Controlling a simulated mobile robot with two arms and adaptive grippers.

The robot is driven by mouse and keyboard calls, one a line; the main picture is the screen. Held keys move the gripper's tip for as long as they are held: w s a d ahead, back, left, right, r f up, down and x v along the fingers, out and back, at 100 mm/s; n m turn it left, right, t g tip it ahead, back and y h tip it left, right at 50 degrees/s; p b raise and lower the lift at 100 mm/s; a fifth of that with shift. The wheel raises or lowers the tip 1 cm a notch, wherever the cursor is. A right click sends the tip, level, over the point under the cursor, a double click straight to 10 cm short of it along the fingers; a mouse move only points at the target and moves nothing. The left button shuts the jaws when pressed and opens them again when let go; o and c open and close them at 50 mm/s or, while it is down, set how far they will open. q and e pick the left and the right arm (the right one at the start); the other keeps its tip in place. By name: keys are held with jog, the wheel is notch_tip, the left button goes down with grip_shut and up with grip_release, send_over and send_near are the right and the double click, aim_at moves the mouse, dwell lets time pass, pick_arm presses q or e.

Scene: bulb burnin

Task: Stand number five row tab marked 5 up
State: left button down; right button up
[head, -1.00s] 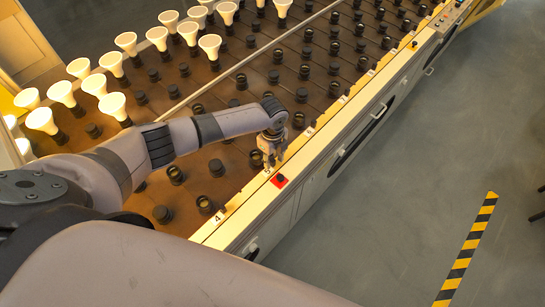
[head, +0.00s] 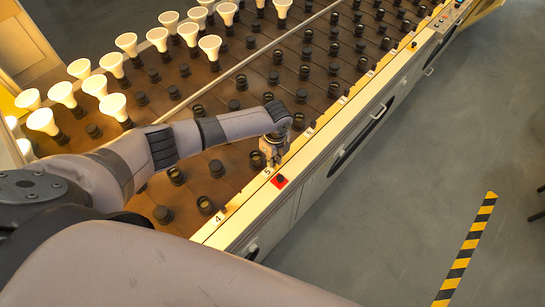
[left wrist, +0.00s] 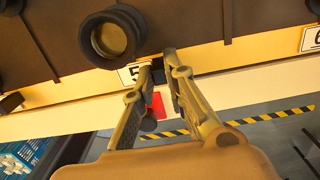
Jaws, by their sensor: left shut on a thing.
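The number five row tab, with its white plate marked 5 (left wrist: 131,75), is at the rack's front edge. In the head view the 5 mark (head: 267,171) shows just below my left gripper (head: 271,163). In the left wrist view my left gripper (left wrist: 163,72) has its fingertips close together beside the plate, shut on a small dark part there, which I take as the tab. The fingers hide most of that part, so its tilt cannot be told. My right gripper is not in view.
A red block with a black knob (head: 281,180) sits on the ledge right beside the gripper. A dark socket (left wrist: 110,38) is close behind the tab. Lit bulbs (head: 112,105) stand at the far left of the rack.

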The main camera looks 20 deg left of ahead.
pick_arm(q)
jog(key=shift+s+d+r+y+p, duration=0.1)
jog(key=shift+d+r+y+p, duration=0.2)
jog(key=shift+y+p, duration=0.25)
jog(key=shift+s+d+t+y+p, duration=0.1)
jog(key=shift+d+t+y+p, duration=0.3)
jog(key=shift+y, duration=0.35)
jog(key=shift+s+d+f+t+y, duration=0.1)
jog(key=shift+d+t+y, duration=0.25)
jog(key=shift+y, duration=0.65)
jog(key=shift+s+d+t+y, duration=0.1)
jog(key=shift+d+t+y, duration=0.15)
jog(key=shift+y, duration=0.35)
jog(key=c, duration=1.6)
grip_release()
